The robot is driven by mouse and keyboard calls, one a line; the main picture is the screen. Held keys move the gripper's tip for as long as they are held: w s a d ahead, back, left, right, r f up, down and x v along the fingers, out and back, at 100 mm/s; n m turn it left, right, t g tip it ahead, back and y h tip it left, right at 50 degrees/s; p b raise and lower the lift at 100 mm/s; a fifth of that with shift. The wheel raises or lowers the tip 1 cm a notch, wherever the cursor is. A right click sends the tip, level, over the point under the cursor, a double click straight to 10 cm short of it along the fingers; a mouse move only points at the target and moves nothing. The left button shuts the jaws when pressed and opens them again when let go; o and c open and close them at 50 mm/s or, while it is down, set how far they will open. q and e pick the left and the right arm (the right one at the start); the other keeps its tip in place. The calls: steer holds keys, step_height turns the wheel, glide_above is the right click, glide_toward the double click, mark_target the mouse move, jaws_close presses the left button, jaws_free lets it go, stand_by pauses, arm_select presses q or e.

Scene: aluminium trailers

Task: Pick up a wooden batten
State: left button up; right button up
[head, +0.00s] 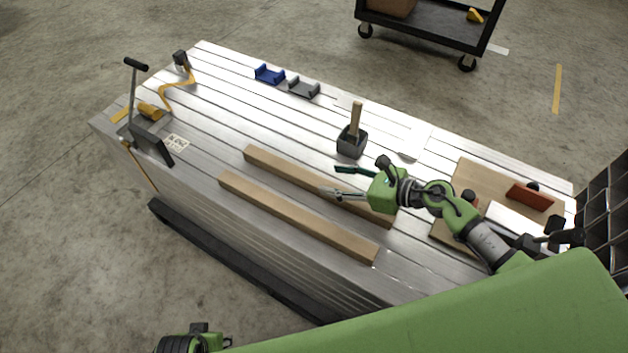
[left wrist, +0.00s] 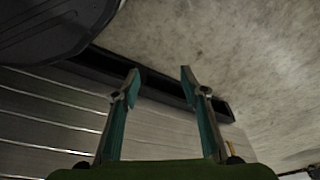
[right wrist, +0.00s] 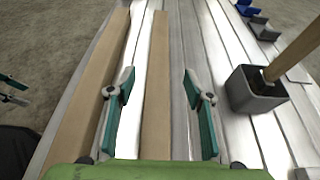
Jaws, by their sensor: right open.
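Two wooden battens lie side by side on the slatted metal bench: a near batten (head: 298,217) along the front edge and a far batten (head: 290,172) behind it. My right gripper (head: 330,181) is open above the far batten. In the right wrist view, the far batten (right wrist: 157,75) runs between the open fingers (right wrist: 156,85), below them, and the near batten (right wrist: 95,90) lies to their left. I cannot tell the exact height. My left gripper (left wrist: 160,75) is open and empty in the left wrist view, with the bench side and floor beyond it.
Blue (head: 268,75) and grey (head: 304,88) holders sit at the back. A clamp (head: 152,140) is at the left end. A wooden board (head: 482,176) with a red block lies at the right.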

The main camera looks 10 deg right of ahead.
mark_target(304, 174)
steer(key=x, duration=0.9)
steer(key=shift+b, duration=0.4)
arm_select(q)
steer(key=r, duration=0.2)
steer(key=shift+w+r, duration=0.4)
arm_select(e)
jaws_close()
